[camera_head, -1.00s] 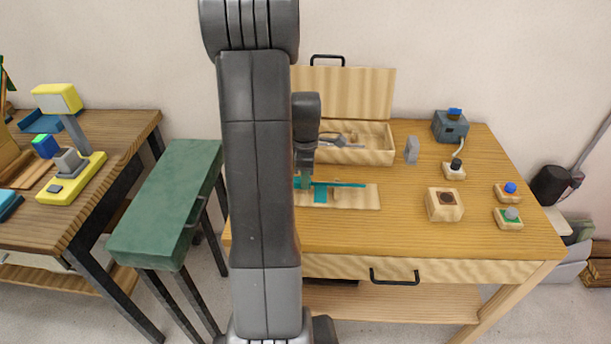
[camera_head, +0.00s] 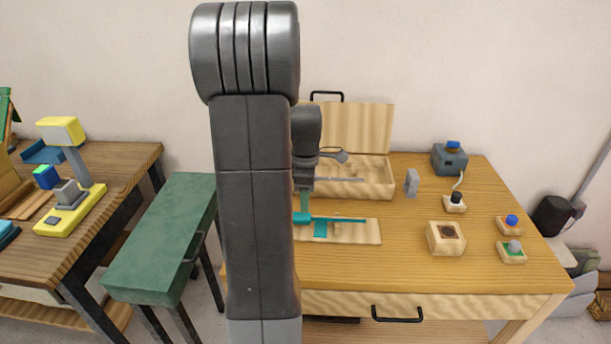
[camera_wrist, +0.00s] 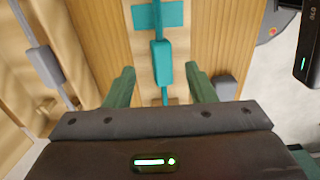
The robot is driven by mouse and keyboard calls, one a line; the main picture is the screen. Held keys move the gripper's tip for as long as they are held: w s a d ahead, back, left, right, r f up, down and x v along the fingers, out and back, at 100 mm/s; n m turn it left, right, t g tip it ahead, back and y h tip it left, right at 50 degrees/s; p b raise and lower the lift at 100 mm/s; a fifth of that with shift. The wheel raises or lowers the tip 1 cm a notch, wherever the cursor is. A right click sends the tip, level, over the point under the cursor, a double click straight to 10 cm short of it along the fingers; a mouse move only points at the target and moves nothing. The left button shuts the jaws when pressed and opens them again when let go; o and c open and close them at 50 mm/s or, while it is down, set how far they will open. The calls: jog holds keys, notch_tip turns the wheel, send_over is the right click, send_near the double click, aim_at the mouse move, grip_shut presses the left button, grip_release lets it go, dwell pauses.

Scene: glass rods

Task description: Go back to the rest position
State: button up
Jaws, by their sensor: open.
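My gripper (camera_head: 305,200) hangs fingers-down over the wooden table, partly hidden behind my arm in the head view. In the wrist view my gripper (camera_wrist: 160,85) has its two green fingers spread apart, with nothing held. A teal tool (camera_head: 342,220) with a thin bar lies on a pale wooden board (camera_head: 366,236) just below the fingers. The wrist view shows the teal tool (camera_wrist: 161,62) in line with the gap between the fingers.
An open wooden box (camera_head: 376,178) with grey tools stands behind the board. A wooden block (camera_head: 445,238), a grey-blue device (camera_head: 449,160) and button boxes (camera_head: 511,252) stand to the right. A green bench (camera_head: 160,240) is at left. The table's right front is clear.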

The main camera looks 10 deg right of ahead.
notch_tip(320, 180, up, 8)
jog(key=shift+f, duration=0.15)
dwell(0.4)
notch_tip(320, 180, down, 14)
jog(key=shift+r, duration=0.4)
dwell(0.5)
